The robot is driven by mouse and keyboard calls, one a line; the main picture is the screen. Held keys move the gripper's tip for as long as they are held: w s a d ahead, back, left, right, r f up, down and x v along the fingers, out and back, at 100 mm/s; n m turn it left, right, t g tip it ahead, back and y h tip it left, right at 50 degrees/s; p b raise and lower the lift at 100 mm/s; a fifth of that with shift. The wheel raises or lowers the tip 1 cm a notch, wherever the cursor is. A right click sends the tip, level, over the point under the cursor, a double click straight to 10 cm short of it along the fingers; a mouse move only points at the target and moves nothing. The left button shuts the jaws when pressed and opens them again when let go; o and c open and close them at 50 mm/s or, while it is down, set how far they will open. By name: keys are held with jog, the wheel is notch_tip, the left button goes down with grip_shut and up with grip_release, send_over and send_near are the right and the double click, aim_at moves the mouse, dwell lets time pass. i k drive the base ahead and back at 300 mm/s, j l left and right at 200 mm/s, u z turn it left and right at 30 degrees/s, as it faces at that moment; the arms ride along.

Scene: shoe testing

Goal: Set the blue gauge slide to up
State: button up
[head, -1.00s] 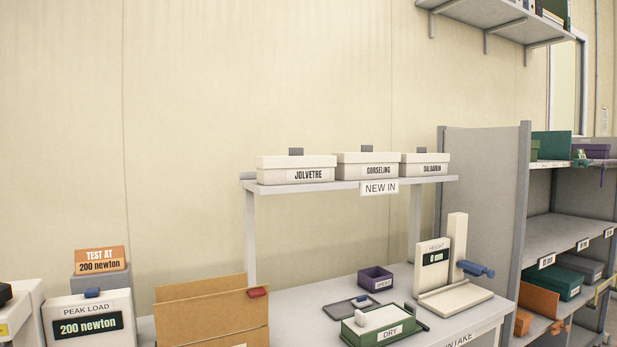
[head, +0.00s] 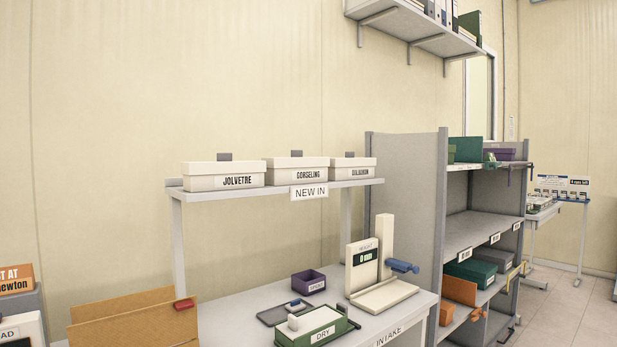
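The height gauge (head: 386,250) stands on the intake table, with a cream upright post and a cream base plate. Its display (head: 364,257) reads "0 mm". The blue slide (head: 402,266) juts out to the right of the post, low down, a little above the base plate. My gripper is not in view.
White boxes sit on the "NEW IN" shelf (head: 345,184) above. A grey shelf unit (head: 408,185) stands close right.

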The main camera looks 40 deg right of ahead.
aim_at(398, 266)
jog(key=z, duration=1.7)
jog(key=i+l, duration=0.3)
jog(key=i, duration=0.15)
jog(key=i+l, duration=0.3)
jog(key=i, duration=0.15)
jog(key=i+l, duration=0.25)
jog(key=i, duration=0.25)
jog(key=i+l, duration=0.3)
jog(key=i, duration=0.15)
